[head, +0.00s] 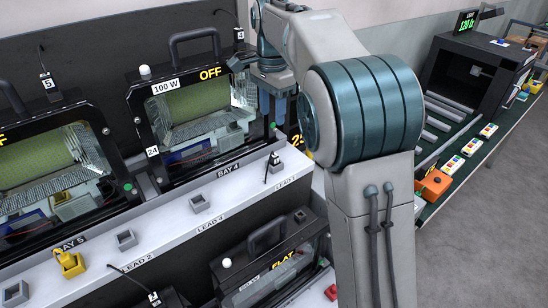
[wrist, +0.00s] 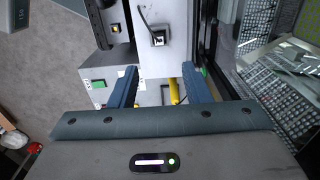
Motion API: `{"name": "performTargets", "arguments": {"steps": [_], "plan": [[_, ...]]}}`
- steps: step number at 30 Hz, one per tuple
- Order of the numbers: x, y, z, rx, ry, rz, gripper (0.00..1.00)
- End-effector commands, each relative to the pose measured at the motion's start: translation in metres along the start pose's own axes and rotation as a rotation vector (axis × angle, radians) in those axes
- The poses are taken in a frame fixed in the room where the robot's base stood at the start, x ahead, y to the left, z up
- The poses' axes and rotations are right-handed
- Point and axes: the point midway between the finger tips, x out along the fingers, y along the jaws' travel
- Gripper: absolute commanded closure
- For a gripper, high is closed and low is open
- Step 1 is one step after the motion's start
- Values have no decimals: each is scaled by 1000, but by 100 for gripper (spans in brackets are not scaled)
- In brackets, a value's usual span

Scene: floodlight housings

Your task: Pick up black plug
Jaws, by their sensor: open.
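A black plug (head: 274,164) with a white tag and a thin cable sits in the LEAD 1 socket on the white ledge (head: 225,189), below BAY 4. In the wrist view a black plug (wrist: 157,38) with a cable stands on the ledge beyond the fingertips; it appears to be the same one. Other black plugs with cables are tagged 5 (head: 48,87), 4 (head: 239,35) and 3 (head: 154,298). My gripper (head: 272,112) is open and empty, pointing down above the ledge and apart from the LEAD 1 plug. Both fingers show in the wrist view (wrist: 160,88).
A floodlight housing (head: 200,112) marked 100 W and OFF stands behind the ledge, close left of my gripper. Empty grey sockets (head: 199,203) and a yellow plug (head: 70,263) are on the ledge. A conveyor (head: 455,125) runs along the right. Grey floor is clear at the right.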

Motion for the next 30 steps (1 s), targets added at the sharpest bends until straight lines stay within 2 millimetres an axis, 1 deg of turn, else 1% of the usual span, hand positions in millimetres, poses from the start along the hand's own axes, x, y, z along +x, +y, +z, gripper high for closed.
{"name": "performTargets", "arguments": {"steps": [2, 9, 12, 15, 20, 27, 30], "plan": [[9, -2, 0, 6, 0, 5, 56], [55, 0, 0, 7, -1, 6, 56], [71, -1, 0, 7, 0, 4, 56], [80, -1, -1, 6, 1, 2, 56], [90, 0, -1, 6, 1, 3, 56], [125, 2, -4, 6, -1, 4, 56], [134, 2, -4, 6, 0, 3, 56]]}}
